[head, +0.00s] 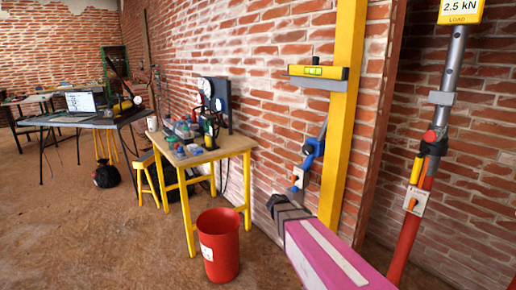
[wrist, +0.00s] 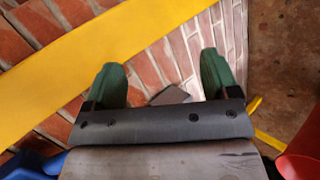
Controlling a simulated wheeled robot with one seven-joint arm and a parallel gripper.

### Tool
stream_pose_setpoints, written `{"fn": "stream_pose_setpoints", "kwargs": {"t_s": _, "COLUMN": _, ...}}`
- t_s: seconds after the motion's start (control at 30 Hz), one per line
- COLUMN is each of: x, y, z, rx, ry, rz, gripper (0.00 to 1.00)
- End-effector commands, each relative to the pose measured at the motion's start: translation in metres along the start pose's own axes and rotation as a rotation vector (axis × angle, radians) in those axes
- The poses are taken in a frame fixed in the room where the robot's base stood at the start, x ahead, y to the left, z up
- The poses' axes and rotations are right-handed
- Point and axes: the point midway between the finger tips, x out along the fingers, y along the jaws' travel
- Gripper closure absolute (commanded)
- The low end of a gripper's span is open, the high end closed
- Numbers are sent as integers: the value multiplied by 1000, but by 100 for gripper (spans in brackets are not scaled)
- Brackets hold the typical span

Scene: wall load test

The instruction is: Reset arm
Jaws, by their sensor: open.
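My gripper (wrist: 161,62) shows in the wrist view with its two green fingers wide apart and nothing held between them. Beyond the fingers are the brick wall (wrist: 158,68) and a long yellow post (wrist: 90,62) crossing the upper left. A small grey piece (wrist: 172,96) shows between the fingers near the dark palm; I cannot tell what it is. In the head view the gripper's fingers cannot be made out; a pink link that looks like my arm reaches in from the lower right.
The yellow post (head: 346,120) stands against the wall with a level (head: 318,71) and a blue tool (head: 313,150). A red bucket (head: 219,246) stands before a cluttered workbench (head: 228,145). A red prop (head: 411,235) stands right. Brown floor is open at left.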

Motion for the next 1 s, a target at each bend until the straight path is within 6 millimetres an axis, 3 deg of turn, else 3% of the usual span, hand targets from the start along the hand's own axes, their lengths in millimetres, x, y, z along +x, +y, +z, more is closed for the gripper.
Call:
{"fn": "stream_pose_setpoints", "kwargs": {"t_s": 0.03, "x": 3, "y": -4, "z": 28, "rx": 24, "ry": -28, "rz": -81, "gripper": 19}}
{"fn": "stream_pose_setpoints", "kwargs": {"t_s": 0.2, "x": 4, "y": -30, "z": 89, "rx": 113, "ry": -100, "rz": -377, "gripper": 19}}
{"fn": "stream_pose_setpoints", "kwargs": {"t_s": 0.4, "x": -15, "y": -54, "z": 138, "rx": 221, "ry": -144, "rz": -681, "gripper": 19}}
{"fn": "stream_pose_setpoints", "kwargs": {"t_s": 0.6, "x": -30, "y": -64, "z": 156, "rx": 284, "ry": -155, "rz": -841, "gripper": 19}}
{"fn": "stream_pose_setpoints", "kwargs": {"t_s": 1.0, "x": -32, "y": -65, "z": 158, "rx": 293, "ry": -155, "rz": -863, "gripper": 19}}
